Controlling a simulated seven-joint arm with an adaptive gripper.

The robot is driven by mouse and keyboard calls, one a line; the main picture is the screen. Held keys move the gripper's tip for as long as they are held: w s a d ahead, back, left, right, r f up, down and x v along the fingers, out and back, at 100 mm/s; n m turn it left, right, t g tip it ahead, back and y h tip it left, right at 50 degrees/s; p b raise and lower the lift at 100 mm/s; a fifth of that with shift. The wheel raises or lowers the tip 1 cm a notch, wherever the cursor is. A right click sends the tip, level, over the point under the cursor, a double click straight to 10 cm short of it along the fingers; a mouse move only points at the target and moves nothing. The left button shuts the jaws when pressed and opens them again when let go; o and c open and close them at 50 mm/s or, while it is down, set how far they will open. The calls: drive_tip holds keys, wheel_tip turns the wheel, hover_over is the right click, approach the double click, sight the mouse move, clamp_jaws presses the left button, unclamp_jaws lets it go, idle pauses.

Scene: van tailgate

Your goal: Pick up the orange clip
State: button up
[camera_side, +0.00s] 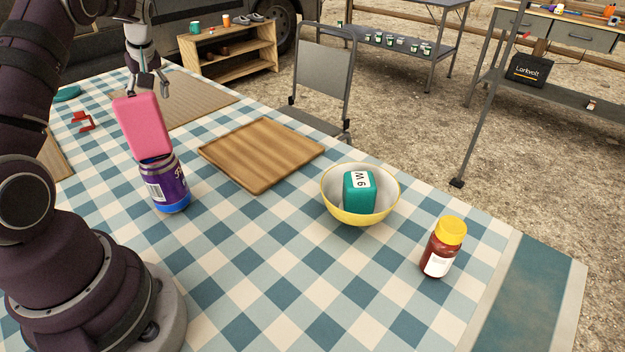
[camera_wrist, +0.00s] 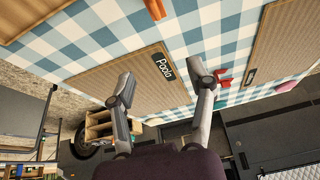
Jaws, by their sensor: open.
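My gripper (camera_side: 150,84) is open and empty above the ribbed tan mat (camera_side: 190,103), behind a pink block; its spread fingers also show in the wrist view (camera_wrist: 160,78). A small red clip-like piece (camera_side: 82,122) lies on the checked cloth at the far left, left of my gripper; in the wrist view it (camera_wrist: 224,78) is just right of the right finger. An orange-brown piece (camera_wrist: 155,8) is cut off by the top edge of the wrist view. I cannot tell which of these is the orange clip.
The pink block (camera_side: 142,126) rests tilted on a purple jar (camera_side: 166,187). A wooden tray (camera_side: 262,140), a bowl (camera_side: 350,213) holding a green block (camera_side: 358,195), and a yellow-capped bottle (camera_side: 440,248) stand to the right. A green item (camera_side: 67,93) lies at the far left.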

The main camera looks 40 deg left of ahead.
drive_tip(key=shift+n+h, duration=0.4)
drive_tip(key=shift+n, duration=0.2)
drive_tip(key=f, duration=0.9)
drive_tip(key=shift+s+d, duration=0.3)
drive_tip(key=shift+s, duration=0.1)
drive_tip(key=x, duration=0.3)
drive_tip(key=shift+r, duration=0.1)
drive_tip(key=c, duration=0.9)
